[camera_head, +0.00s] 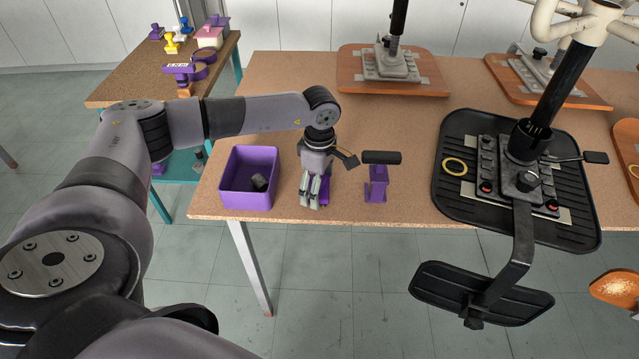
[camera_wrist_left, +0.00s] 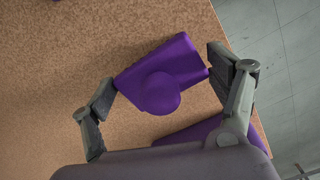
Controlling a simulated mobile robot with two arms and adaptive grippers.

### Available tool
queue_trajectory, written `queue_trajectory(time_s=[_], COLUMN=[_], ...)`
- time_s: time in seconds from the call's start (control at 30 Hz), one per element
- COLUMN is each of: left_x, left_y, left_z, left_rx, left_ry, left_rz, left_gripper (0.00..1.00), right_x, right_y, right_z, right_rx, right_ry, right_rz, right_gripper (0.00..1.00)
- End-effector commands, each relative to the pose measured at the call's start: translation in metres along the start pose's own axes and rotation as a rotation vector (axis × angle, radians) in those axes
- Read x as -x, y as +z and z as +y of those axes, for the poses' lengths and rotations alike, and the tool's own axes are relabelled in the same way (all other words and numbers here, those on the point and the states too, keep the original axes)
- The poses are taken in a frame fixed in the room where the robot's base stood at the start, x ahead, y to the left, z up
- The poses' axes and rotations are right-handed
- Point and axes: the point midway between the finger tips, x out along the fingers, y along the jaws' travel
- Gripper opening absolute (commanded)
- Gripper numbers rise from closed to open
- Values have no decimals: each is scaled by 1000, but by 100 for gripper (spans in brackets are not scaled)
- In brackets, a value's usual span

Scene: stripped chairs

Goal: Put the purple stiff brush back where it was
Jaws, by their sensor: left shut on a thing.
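The purple stiff brush (camera_wrist_left: 165,75), with a rounded knob facing the wrist camera, is between the two fingers of my left gripper (camera_wrist_left: 160,80). A fingertip meets it on each side. In the head view my left gripper (camera_head: 315,192) points down at the tabletop near the front edge, and a purple sliver of the brush (camera_head: 326,188) shows behind the fingers. The brush's underside is hidden, so I cannot tell whether it touches the table. My right gripper is not in view.
A purple bin (camera_head: 236,198) holding a dark object (camera_head: 259,183) stands just left of the gripper. A purple item with a black bar on top (camera_head: 378,180) stands to the right. Farther right is a black chair mechanism (camera_head: 520,180). A side table (camera_head: 120,88) carries several stamp-like items.

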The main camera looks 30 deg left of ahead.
Motion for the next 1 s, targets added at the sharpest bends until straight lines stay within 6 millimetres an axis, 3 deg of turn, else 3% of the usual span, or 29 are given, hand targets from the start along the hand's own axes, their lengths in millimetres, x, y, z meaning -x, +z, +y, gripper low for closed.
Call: queue_trajectory(time_s=[0.1, 0.13, 0.4, 0.77, 0.87, 1.0], left_x=[-4, -4, -2, 0, 6, 29], left_y=[0, 0, 0, 0, 0, 0], left_z=[0, 0, 0, 0, 1, 1], left_rx=[0, 0, 0, 0, 0, -1], left_ry=[0, 0, 0, 0, 2, 5], left_rz=[0, 0, 0, 0, 0, -2], left_gripper=[55, 82, 100, 100, 100, 100], right_x=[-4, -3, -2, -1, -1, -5], right_y=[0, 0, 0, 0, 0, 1], right_z=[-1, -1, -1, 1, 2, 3], right_rx=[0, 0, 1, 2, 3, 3], right_ry=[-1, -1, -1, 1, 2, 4], right_rz=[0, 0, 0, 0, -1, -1], right_gripper=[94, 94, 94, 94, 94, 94])
